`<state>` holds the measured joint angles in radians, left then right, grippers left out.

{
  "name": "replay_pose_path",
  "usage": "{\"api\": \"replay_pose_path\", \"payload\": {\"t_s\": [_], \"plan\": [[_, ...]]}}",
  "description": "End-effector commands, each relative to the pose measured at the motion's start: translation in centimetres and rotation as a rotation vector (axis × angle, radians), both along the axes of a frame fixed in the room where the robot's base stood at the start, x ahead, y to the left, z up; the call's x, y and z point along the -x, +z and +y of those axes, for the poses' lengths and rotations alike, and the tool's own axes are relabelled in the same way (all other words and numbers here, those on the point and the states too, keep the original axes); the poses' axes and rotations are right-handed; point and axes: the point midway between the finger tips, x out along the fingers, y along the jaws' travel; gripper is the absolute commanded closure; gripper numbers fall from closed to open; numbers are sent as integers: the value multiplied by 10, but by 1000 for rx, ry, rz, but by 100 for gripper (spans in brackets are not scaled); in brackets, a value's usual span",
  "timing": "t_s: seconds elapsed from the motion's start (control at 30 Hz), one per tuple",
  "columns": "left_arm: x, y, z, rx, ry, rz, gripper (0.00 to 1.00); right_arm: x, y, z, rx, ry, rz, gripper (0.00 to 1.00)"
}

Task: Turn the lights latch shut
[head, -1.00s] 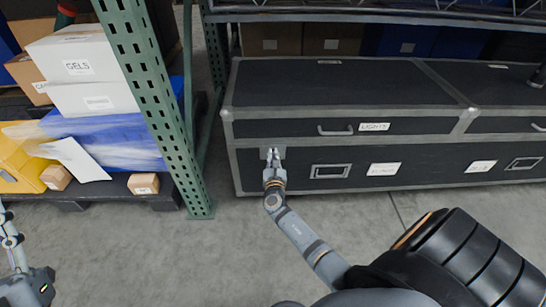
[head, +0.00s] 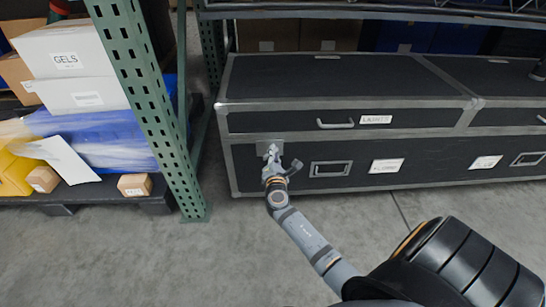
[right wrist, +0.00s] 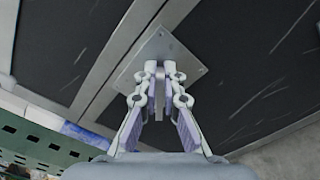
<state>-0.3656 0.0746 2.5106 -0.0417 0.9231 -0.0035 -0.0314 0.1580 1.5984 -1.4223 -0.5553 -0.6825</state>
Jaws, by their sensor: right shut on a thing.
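The lights case (head: 340,88) is a long black case with grey metal edges and a "LIGHTS" label on its upper front. Its latch (head: 264,149) is a small grey metal plate on the left of the front, at the seam under the lid. My right gripper (head: 271,168) is at this latch. In the right wrist view, the right gripper (right wrist: 158,76) is shut on the latch's narrow turning piece, in front of the square latch plate (right wrist: 190,66). The fingers hide most of that piece. My left gripper is out of view.
A green perforated rack post (head: 150,105) stands left of the case. Behind it, white boxes (head: 75,75) and wrapped goods sit on a dark pallet (head: 105,193). A second black case (head: 515,118) adjoins at right. Grey floor (head: 150,255) in front is clear.

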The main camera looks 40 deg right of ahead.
Motion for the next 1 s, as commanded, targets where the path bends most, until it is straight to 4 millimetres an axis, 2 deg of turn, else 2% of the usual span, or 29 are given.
{"api": "replay_pose_path", "payload": {"t_s": [0.03,0.5,1.0], "plan": [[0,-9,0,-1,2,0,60,1,-10,2,-40,4,-14,100],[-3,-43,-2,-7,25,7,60,2,-15,0,-399,6,-233,100],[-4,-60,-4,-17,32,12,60,2,-15,0,-593,5,-352,100]]}}
